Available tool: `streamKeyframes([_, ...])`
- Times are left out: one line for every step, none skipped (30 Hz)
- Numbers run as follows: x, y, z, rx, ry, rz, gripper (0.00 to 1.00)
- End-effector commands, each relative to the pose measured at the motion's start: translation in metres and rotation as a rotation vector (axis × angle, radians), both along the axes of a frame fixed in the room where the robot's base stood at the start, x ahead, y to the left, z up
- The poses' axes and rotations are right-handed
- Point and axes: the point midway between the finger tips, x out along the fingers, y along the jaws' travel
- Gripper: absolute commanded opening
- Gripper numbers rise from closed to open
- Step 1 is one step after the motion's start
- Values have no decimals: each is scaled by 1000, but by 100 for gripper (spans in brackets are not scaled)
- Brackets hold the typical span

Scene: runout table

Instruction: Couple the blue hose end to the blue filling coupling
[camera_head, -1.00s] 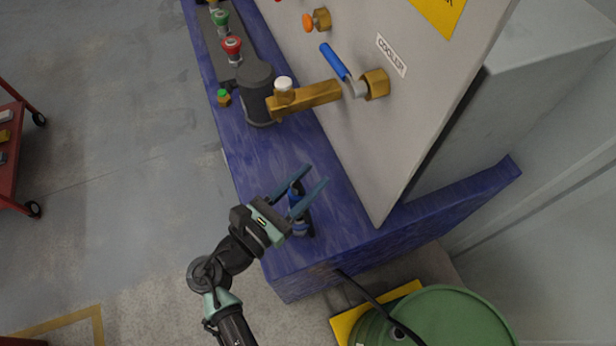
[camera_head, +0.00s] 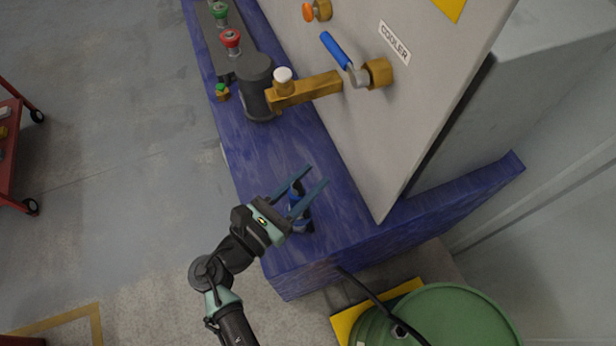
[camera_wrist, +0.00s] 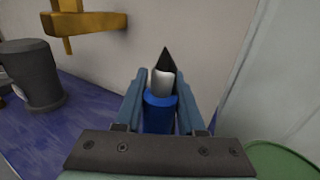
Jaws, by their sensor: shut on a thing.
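My gripper (camera_head: 309,181) is shut on a blue cylindrical piece that looks like the blue hose end (camera_head: 297,191), above the front part of the blue table. In the wrist view the same blue piece (camera_wrist: 159,113) sits between the two fingers (camera_wrist: 158,100), with a pale grey section and a dark pointed shape beyond it. I cannot make out a blue filling coupling in either view.
A dark grey cylinder (camera_head: 259,88) and red and green caps are at the back left. A green drum (camera_head: 440,315) with a black hose is at lower right.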

Motion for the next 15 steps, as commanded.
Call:
streamKeyframes([0, 0, -1, -1, -2, 0, 0])
streamKeyframes([0, 0, -2, -1, -2, 0, 0])
streamKeyframes([0, 0, -3, -1, -2, 0, 0])
streamKeyframes([0, 0, -4, -1, -2, 0, 0])
streamKeyframes([0, 0, -5, -1, -2, 0, 0])
streamKeyframes([0, 0, -6, -1, -2, 0, 0])
streamKeyframes([0, 0, -7, -1, -2, 0, 0])
streamKeyframes([0, 0, -7, -1, -2, 0, 0])
streamKeyframes([0, 0, -8, -1, -2, 0, 0])
streamKeyframes([0, 0, -9, -1, -2, 0, 0])
streamKeyframes([0, 0, -10, -1, -2, 0, 0])
streamKeyframes([0, 0, -11, 0, -3, 0, 0])
streamKeyframes([0, 0, -12, 0, -3, 0, 0])
streamKeyframes([0, 0, -12, 0, -3, 0, 0])
streamKeyframes([0, 0, -13, 0, -3, 0, 0])
